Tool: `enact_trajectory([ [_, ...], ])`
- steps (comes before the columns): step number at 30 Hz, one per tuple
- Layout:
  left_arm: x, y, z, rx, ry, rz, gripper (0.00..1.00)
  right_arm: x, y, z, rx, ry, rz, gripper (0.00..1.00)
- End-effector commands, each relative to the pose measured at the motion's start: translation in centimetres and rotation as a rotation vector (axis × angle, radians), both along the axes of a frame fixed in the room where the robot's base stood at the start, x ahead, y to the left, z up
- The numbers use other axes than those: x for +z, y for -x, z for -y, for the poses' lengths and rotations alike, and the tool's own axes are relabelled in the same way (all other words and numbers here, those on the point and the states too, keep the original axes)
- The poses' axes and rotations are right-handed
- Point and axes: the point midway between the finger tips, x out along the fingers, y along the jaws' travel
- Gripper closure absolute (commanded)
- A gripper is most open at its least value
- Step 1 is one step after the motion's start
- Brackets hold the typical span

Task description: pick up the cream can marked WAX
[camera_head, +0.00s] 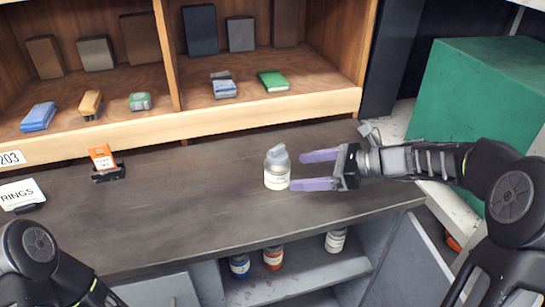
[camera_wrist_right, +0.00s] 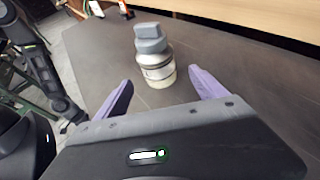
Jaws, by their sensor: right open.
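A cream can (camera_head: 277,172) with a grey, odd-shaped top stands upright on the dark bench top. Its label text is too small to read. My right gripper (camera_head: 305,171) points left at it, with purple fingers open just to the right of the can. In the right wrist view the can (camera_wrist_right: 155,62) stands ahead, between and beyond the two open fingertips (camera_wrist_right: 160,78), with nothing held. On the left, part of my left arm shows at the bottom of the head view, but its gripper is out of view.
The bench top (camera_head: 200,215) is mostly clear. An orange item on a black stand (camera_head: 103,162) and a RINGS sign (camera_head: 20,194) are at left. A wooden shelf (camera_head: 230,119) with small items runs behind. Several cans, including an orange one (camera_head: 273,257), stand below. A green box (camera_head: 470,95) is at right.

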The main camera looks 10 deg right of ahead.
Motion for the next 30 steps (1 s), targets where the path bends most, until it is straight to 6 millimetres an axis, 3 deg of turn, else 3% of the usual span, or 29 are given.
enact_trajectory([
  [9,0.0,0.1,0.0,-0.001,0.0,-0.002,0.79,0.0,0.0,-0.1,0.0,0.0,0.0,0.19],
  [18,0.2,0.1,0.0,0.0,0.0,-0.001,0.79,-0.9,-1.2,-2.1,0.001,0.0,0.0,0.19],
  [30,0.4,0.1,0.0,0.0,0.0,-0.001,0.79,-1.1,-1.6,-2.8,0.002,0.0,-0.001,0.19],
])
